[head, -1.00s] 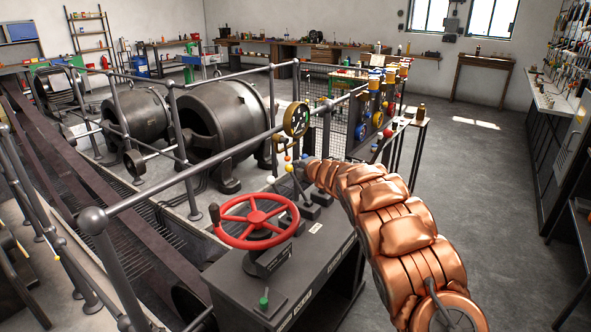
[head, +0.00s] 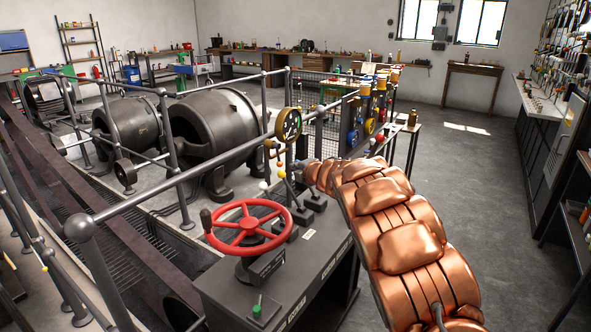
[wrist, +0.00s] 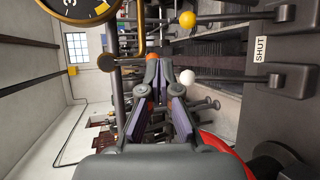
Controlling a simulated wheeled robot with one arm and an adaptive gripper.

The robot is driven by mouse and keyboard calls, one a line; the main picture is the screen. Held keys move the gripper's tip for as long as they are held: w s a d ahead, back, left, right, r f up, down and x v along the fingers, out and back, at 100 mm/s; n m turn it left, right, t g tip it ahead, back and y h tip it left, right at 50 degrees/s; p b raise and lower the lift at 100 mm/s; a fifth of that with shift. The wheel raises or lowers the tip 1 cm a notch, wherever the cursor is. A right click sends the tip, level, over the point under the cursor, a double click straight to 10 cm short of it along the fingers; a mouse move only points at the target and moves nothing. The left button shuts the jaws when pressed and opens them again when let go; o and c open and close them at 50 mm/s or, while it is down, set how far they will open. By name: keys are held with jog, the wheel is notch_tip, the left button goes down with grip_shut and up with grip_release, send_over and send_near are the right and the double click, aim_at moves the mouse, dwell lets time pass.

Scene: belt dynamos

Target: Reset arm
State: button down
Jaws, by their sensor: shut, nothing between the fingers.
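My copper-plated arm (head: 400,235) reaches from the lower right toward the control stand in the head view. Its far end lies beside the levers, and the fingers are hidden there behind the arm. In the wrist view my gripper (wrist: 158,65) shows with its dark, purple-padded fingers closed together and empty. A white-knobbed lever (wrist: 187,77) and a yellow-knobbed lever (wrist: 187,19) are close to the fingers on the right of that view. I cannot tell whether the fingers touch anything.
The red handwheel (head: 248,227) sits on the dark control stand (head: 225,287), with a gauge (head: 288,124) behind it. Metal railings (head: 165,190) fence off the large dynamos (head: 215,130). Open grey floor (head: 455,180) lies to the right, bounded by a workbench (head: 550,110).

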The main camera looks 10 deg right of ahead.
jog(key=s+d+r+m+h, duration=0.6)
jog(key=s+d+m, duration=0.2)
jog(key=d, duration=0.2)
jog(key=s+d+m+g+h, duration=0.2)
jog(key=s+d+m+g, duration=0.15)
jog(key=s, duration=0.45)
jog(key=s+d+m+g+h, duration=0.2)
jog(key=s+m, duration=0.2)
jog(key=s, duration=0.4)
jog(key=s+a+f+m+g+y, duration=0.2)
jog(key=s+a, duration=0.3)
jog(key=s, duration=0.9)
jog(key=s+a+f+m+g+y+p, duration=0.1)
jog(key=s+a+f+g, duration=0.4)
jog(key=s, duration=1)
jog(key=s+a+f+m+g+y, duration=0.3)
jog(key=s+a, duration=0.3)
jog(key=s, duration=0.8)
jog(key=shift+s+f+m+p, duration=0.3)
jog(key=shift+s+f+m, duration=0.05)
jog(key=shift+m, duration=0.4)
